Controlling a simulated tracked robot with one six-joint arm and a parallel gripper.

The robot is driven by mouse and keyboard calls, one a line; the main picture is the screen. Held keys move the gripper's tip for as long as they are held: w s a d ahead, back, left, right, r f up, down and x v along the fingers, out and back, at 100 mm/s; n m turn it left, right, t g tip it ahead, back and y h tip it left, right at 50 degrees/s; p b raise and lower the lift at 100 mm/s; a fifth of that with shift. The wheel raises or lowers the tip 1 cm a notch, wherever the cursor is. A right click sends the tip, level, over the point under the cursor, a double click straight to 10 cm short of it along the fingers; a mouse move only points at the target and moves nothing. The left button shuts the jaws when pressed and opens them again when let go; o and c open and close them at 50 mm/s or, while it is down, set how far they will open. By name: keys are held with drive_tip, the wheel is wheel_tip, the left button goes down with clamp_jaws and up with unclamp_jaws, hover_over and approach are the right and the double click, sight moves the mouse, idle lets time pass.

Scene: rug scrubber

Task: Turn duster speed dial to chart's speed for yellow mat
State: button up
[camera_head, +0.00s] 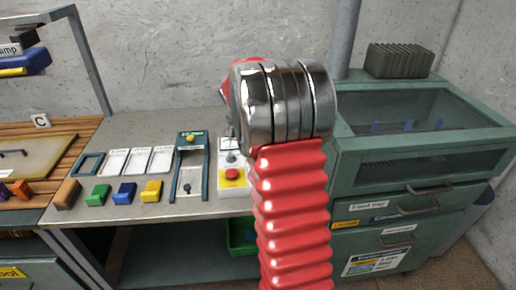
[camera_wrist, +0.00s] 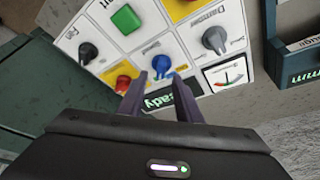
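A control panel (camera_wrist: 145,45) fills the upper wrist view, tilted. It bears a blue knob (camera_wrist: 162,66), a grey knob (camera_wrist: 215,38) on the right, and a black knob (camera_wrist: 88,52) on the left. In the head view my arm hides the gripper and part of the panel (camera_head: 232,192). No chart is readable.
The panel also has a green button (camera_wrist: 125,18), a red button (camera_wrist: 122,83), a gauge (camera_wrist: 225,75) and a display (camera_wrist: 158,98). Green (camera_head: 97,194), blue (camera_head: 124,193) and yellow (camera_head: 151,191) blocks stand on the bench. A green cabinet (camera_head: 425,155) stands right.

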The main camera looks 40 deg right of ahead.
drive_tip(key=v, duration=1)
drive_tip(key=shift+r, duration=0.15)
drive_tip(key=s+a+n+t+y, duration=0.1)
drive_tip(key=s+a+n, duration=0.4)
drive_tip(key=a, duration=0.5)
drive_tip(key=s+a+n+t+y, duration=0.1)
drive_tip(key=s+a+n, duration=0.4)
drive_tip(key=s+a, duration=0.5)
drive_tip(key=s+a+n+t+y, duration=0.2)
drive_tip(key=s+a+n, duration=0.3)
drive_tip(key=s+a, duration=0.3)
drive_tip(key=a, duration=0.4)
drive_tip(key=shift+r, duration=0.2)
drive_tip(key=shift+d, duration=0.15)
